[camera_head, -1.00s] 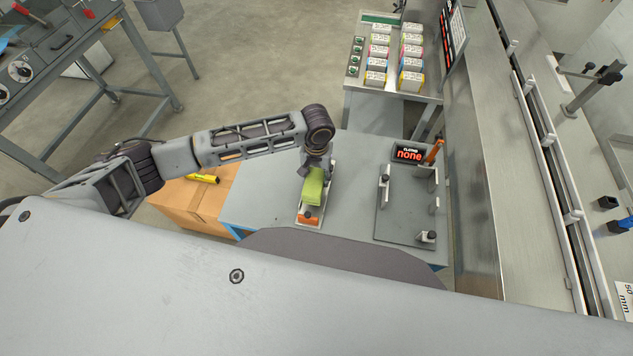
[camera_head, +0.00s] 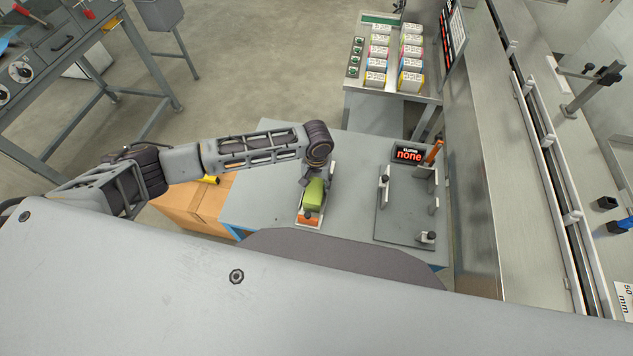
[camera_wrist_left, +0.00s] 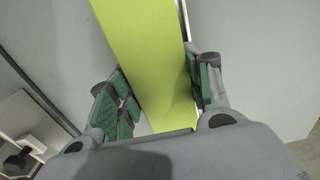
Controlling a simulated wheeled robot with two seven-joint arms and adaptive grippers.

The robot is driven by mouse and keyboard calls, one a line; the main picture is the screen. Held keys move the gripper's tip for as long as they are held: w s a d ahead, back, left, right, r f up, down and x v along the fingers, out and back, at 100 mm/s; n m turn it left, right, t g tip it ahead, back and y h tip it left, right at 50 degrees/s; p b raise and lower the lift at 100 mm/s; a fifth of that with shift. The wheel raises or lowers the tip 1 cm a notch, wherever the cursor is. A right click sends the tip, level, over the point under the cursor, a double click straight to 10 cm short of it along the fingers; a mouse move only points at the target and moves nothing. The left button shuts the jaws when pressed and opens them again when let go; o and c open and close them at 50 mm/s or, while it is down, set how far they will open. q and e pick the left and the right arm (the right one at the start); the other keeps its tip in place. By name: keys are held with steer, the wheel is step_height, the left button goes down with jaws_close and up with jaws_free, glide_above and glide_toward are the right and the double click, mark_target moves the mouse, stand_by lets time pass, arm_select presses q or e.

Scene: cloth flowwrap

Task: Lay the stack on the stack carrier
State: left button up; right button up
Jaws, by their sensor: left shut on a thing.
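The stack is a yellow-green block (camera_head: 314,193); it also fills the upper middle of the left wrist view (camera_wrist_left: 148,45). My left gripper (camera_head: 310,176) is shut on it, with green finger pads on both sides in the left wrist view (camera_wrist_left: 158,85). The stack carrier looks to be the long white tray with an orange end block (camera_head: 308,217) on the grey table. The stack is over this tray, behind the orange end. I cannot tell whether it touches the tray. My right gripper is not in view.
A dark fixture plate (camera_head: 400,225) with posts stands to the right on the table (camera_head: 262,190), by a small display reading "none" (camera_head: 409,154). Cardboard boxes (camera_head: 200,203) are at the left. A steel conveyor runs along the right. The table left of the tray is clear.

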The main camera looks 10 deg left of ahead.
mark_target(317, 182)
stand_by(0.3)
arm_select(q)
steer(key=o, duration=1.1)
steer(key=shift+f, duration=0.1)
step_height(317, 182, up, 12)
stand_by(0.6)
